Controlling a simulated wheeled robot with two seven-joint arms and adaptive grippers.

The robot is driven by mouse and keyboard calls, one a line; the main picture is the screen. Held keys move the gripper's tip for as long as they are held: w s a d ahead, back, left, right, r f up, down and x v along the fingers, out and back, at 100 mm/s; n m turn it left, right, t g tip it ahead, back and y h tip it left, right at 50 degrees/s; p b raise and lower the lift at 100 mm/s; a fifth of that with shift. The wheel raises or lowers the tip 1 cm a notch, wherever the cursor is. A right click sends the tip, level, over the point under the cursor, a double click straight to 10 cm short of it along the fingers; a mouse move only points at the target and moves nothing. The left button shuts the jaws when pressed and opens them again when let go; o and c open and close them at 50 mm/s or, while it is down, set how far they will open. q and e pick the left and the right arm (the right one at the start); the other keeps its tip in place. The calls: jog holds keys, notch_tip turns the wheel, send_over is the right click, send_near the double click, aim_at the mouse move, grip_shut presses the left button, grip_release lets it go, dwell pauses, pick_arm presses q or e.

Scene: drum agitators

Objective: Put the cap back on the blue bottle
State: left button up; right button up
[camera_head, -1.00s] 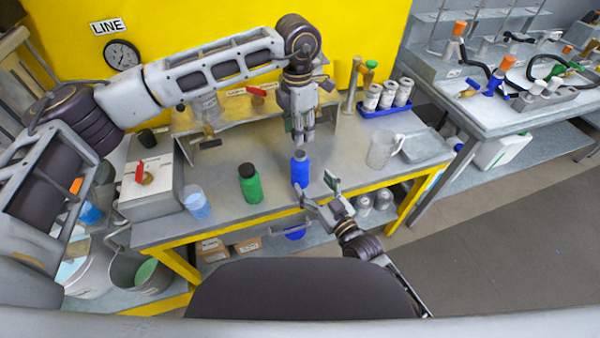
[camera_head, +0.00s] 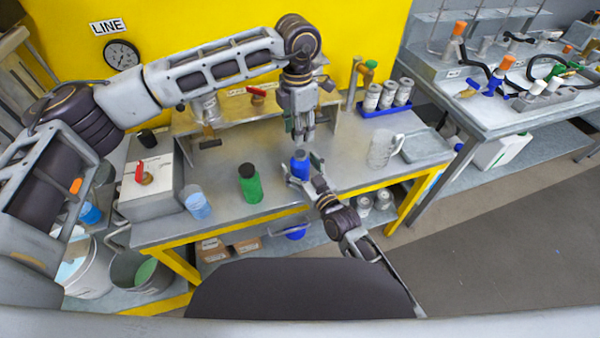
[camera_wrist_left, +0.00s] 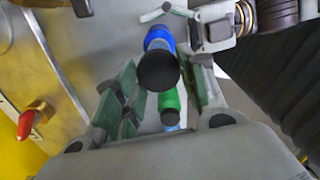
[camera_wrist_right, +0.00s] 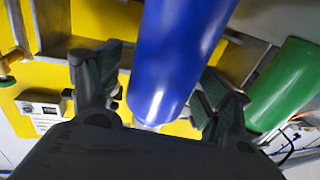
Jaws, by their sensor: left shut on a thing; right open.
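The blue bottle (camera_head: 300,167) stands upright near the front of the bench. It also shows in the left wrist view (camera_wrist_left: 160,38) and the right wrist view (camera_wrist_right: 180,55). My left gripper (camera_head: 303,141) points down just above the bottle's top. It is shut on the black cap (camera_wrist_left: 158,71), seen as a dark disc in line with the bottle. Whether the cap touches the bottle's neck, I cannot tell. My right gripper (camera_wrist_right: 155,68) is open at the bench's front edge, with one finger on each side of the bottle's body. A gap shows beside the fingers.
A green bottle (camera_head: 250,184) with a black cap stands to the left, and a pale blue jar (camera_head: 196,203) farther left. A clear beaker (camera_head: 383,150) and a blue tray (camera_head: 372,110) of canisters stand to the right. A shelf lies behind.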

jog(key=shift+w+a, duration=0.15)
jog(key=shift+w, duration=0.1)
jog(key=c, duration=1.5)
pick_arm(q)
jog(key=shift+f, duration=2.5)
pick_arm(e)
jog(key=shift+c, duration=0.2)
